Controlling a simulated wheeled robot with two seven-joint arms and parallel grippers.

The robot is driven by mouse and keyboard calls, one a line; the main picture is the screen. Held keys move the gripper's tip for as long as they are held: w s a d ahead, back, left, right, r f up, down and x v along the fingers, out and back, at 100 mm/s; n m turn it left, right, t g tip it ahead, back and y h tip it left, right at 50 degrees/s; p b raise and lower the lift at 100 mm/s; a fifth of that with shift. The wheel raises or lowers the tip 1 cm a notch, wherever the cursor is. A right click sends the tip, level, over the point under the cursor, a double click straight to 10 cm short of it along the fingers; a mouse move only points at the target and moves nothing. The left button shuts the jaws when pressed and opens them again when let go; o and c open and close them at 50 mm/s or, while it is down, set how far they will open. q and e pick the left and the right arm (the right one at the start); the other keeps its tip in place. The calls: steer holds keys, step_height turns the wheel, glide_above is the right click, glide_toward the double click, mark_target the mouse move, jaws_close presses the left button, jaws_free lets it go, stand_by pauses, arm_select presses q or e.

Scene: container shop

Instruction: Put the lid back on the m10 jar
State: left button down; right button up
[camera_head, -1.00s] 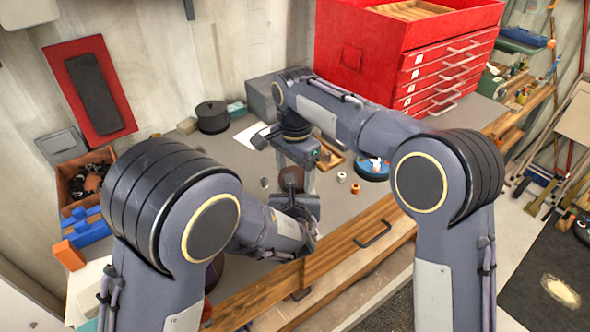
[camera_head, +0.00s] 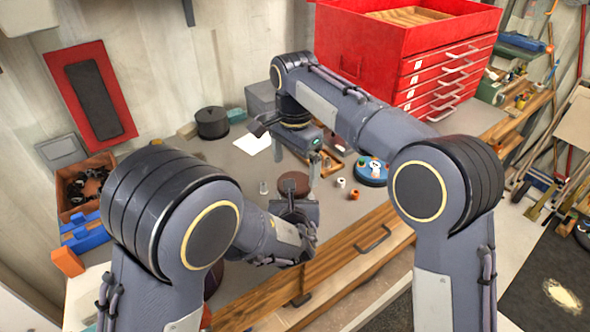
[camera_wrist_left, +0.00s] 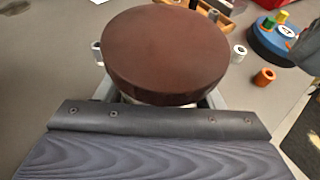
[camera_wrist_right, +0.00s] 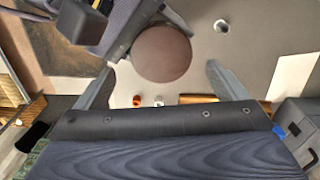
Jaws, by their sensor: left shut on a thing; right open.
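A round brown lid (camera_head: 293,184) sits level at my left gripper (camera_head: 295,204). In the left wrist view the lid (camera_wrist_left: 165,52) covers most of what that gripper is shut on. A pale sliver of the jar (camera_wrist_left: 128,98) shows under the lid's near edge, between the fingers. The lid appears to rest on the jar, but its seating is hidden. My right gripper (camera_head: 308,166) is above it, pointing down. In the right wrist view its fingers are spread wide and empty, with the lid (camera_wrist_right: 162,54) just beyond the fingertips, apart from both.
Small white (camera_head: 341,182) and copper (camera_head: 355,190) pieces lie right of the lid, near a blue round tray (camera_head: 371,178). A clear piece (camera_head: 264,187) stands to the left. A dark round pot (camera_head: 212,120) is farther back. A red drawer cabinet (camera_head: 390,60) stands behind.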

steer(key=n, duration=0.6)
steer(key=shift+a+r+n, duration=0.15)
steer(key=shift+a+n, duration=0.1)
steer(key=shift+n, duration=0.05)
steer(key=n, duration=0.5)
steer(key=shift+a+r, duration=0.1)
steer(key=shift+r, duration=0.05)
steer(key=n, duration=0.5)
steer(key=shift+w+r, duration=0.1)
steer(key=shift+r, duration=0.1)
steer(key=n, duration=0.5)
steer(key=shift+r+n, duration=0.25)
steer(key=shift+n, duration=0.15)
steer(key=n, duration=0.5)
steer(key=shift+w+r, duration=0.1)
steer(key=shift+r, duration=0.15)
steer(key=n, duration=0.5)
steer(key=shift+r, duration=0.2)
steer(key=n, duration=0.5)
steer(key=shift+r, duration=0.3)
steer(key=n, duration=0.6)
steer(key=shift+d+r, duration=0.25)
steer(key=shift+r, duration=0.05)
